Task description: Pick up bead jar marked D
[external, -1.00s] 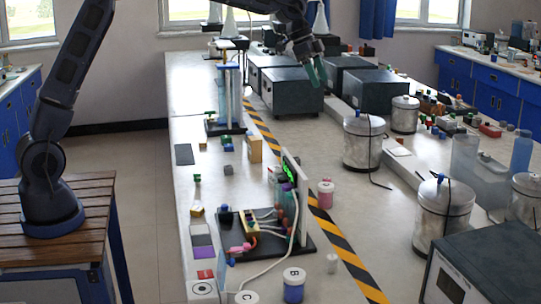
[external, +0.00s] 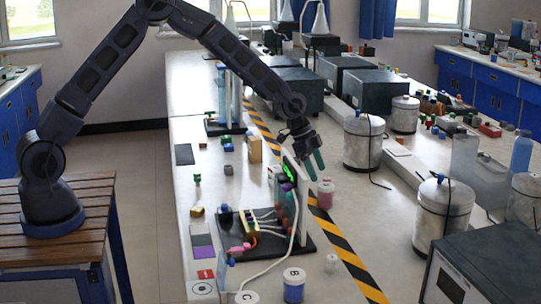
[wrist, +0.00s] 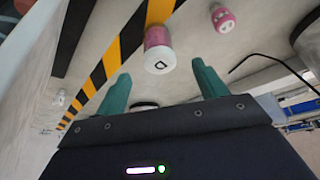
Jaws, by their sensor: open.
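The bead jar marked D (wrist: 158,50) has a white lid with a black D and pink contents. It stands upright on the bench, just beyond my fingertips in the wrist view. In the external view a pink jar (external: 326,196) stands right of the upright panel, by the striped tape; its letter cannot be read there. My gripper (external: 315,163) has green fingers pointing down, just above and behind that jar. In the wrist view my gripper (wrist: 161,78) is open and empty, its fingers spread to either side below the jar.
Jars B (external: 293,285) and C (external: 246,297) stand nearer the camera. A metal canister (external: 363,145) is to the right. Another pink jar (wrist: 222,18) shows in the wrist view.

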